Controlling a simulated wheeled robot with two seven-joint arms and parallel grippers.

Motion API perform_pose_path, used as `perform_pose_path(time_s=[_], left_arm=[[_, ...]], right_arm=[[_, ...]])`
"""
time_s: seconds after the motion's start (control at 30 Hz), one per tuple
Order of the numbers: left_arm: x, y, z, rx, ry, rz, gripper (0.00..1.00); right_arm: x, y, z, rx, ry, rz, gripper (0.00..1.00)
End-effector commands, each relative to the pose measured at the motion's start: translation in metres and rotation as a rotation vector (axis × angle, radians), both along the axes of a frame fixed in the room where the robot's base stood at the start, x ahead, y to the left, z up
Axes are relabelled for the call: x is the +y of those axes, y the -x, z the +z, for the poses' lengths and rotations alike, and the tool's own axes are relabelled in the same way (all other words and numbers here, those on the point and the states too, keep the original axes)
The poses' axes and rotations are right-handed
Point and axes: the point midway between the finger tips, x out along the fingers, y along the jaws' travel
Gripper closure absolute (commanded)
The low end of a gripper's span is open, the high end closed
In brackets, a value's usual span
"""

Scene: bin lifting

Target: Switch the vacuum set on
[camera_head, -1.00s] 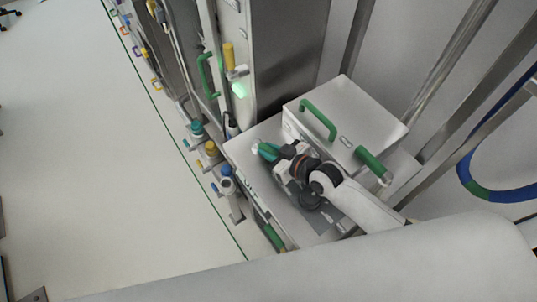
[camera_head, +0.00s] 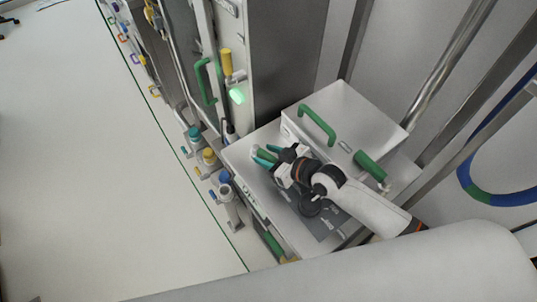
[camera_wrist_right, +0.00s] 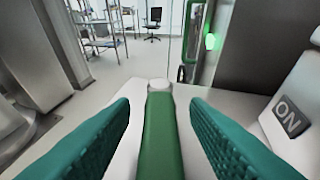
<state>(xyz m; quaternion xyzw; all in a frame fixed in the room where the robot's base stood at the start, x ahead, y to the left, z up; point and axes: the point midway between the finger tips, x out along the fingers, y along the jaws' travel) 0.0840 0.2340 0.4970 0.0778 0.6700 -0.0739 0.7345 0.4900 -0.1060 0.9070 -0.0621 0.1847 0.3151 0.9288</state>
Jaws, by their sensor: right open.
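The vacuum set appears as a grey-white box (camera_head: 355,110) with a green loop handle, standing on a light worktop at the column. A green lever grip (camera_wrist_right: 160,130) with a pale round end lies between the two teal fingers of my right gripper (camera_wrist_right: 160,105) in the right wrist view. The fingers are open, with a gap on each side of the grip. In the head view, my right gripper (camera_head: 262,157) is over the worktop, left of the box. An "ON" label (camera_wrist_right: 290,122) shows at the right of the wrist view. My left gripper is not in view.
A second green grip (camera_head: 369,165) sticks out at the box's front right. A green light (camera_head: 237,95) glows on the column beside a yellow knob (camera_head: 226,60). Several coloured connectors line the column's left side. Open pale floor (camera_head: 80,170) lies to the left.

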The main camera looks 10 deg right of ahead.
Motion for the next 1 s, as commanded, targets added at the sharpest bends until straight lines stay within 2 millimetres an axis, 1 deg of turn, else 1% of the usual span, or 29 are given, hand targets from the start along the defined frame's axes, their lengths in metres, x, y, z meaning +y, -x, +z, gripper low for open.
perform_pose_path(time_s=[0.17,0.3,0.4,0.5,0.67,0.93,1.0], left_arm=[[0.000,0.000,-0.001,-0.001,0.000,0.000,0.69],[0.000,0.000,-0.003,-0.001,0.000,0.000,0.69],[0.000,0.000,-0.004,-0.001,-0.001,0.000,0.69],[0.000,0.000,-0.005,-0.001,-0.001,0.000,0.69],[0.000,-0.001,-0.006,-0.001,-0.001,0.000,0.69],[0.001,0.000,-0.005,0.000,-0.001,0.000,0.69],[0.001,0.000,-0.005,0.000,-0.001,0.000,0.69]], right_arm=[[0.000,0.000,0.026,-0.005,-0.001,0.000,0.58],[0.000,0.000,0.054,-0.007,-0.001,0.002,0.58],[0.000,0.000,0.072,-0.006,-0.001,0.001,0.58],[0.000,-0.001,0.086,-0.005,0.000,0.001,0.58],[0.000,-0.001,0.097,-0.003,0.001,0.000,0.58],[0.000,-0.001,0.098,-0.002,0.000,-0.001,0.58],[0.000,-0.001,0.098,-0.003,0.004,0.000,0.70]])
